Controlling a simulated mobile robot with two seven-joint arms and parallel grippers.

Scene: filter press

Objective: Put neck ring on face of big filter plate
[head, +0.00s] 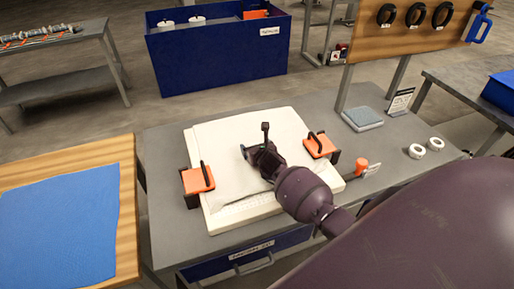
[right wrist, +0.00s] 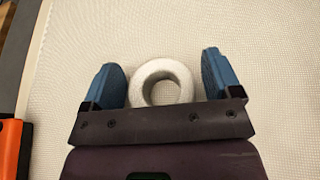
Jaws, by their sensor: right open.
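The big filter plate (head: 215,227) lies flat on the grey bench, its face covered by an off-white woven cloth (head: 215,150). My right gripper (head: 258,158) is over the middle of this face. In the right wrist view the white neck ring (right wrist: 162,82) lies flat against the cloth, between the two blue-padded fingers of the gripper (right wrist: 163,85). The fingers are open, with a gap on each side of the ring. The ring's near edge is partly hidden by the gripper body. In the head view my gripper hides the ring. My left gripper is not in view.
Orange blocks with black handles sit at the plate's left (head: 198,179) and right (head: 320,145) edges. Two white rings (head: 417,151), a grey-blue pad (head: 362,118) and an orange-handled tool (head: 361,165) lie on the bench at right. A pegboard (head: 400,35) holds black rings behind.

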